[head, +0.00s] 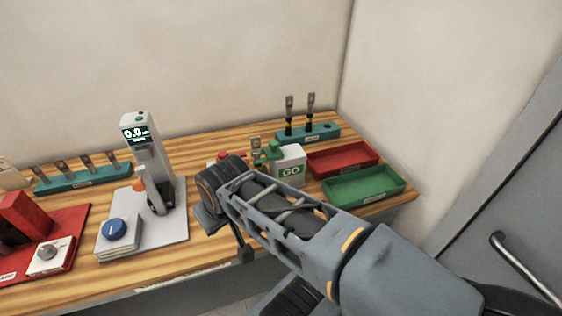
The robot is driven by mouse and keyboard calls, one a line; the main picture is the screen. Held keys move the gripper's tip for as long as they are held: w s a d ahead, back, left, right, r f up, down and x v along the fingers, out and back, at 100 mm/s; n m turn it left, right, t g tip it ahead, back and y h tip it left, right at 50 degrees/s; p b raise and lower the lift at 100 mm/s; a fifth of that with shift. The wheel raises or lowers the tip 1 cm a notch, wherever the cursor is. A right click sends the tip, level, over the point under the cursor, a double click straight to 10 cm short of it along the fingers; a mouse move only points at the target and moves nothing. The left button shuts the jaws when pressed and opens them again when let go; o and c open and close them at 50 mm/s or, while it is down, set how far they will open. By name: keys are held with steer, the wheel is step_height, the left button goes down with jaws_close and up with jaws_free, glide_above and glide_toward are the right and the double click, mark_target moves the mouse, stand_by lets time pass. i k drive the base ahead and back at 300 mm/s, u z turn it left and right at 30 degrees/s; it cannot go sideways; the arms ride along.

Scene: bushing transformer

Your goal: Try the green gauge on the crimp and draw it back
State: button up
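The green gauge (268,154) sits at a pale block marked GO (289,168), just beyond my arm. A small metal lug (256,142) stands upright beside the green gauge; I cannot tell whether they touch or whether it bears the crimp. My gripper (213,207) is over the middle of the bench, in front of and left of the green gauge. My wrist hides part of the gauge area. The gripper's fingers are seen from behind and mostly hidden, so their opening and any held thing do not show.
A grey tester with a display (141,134) and a blue button (115,229) stand left. Red (343,171) and green (363,198) trays lie right. A teal holder (308,132) with two upright lugged pieces stands behind. Another teal rack (84,181) and a red press (27,222) are far left.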

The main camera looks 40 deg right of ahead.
mark_target(273, 152)
steer(key=u, duration=0.15)
steer(key=k, duration=0.35)
steer(key=z, duration=1.35)
steer(key=i, duration=0.5)
steer(key=u, duration=0.4)
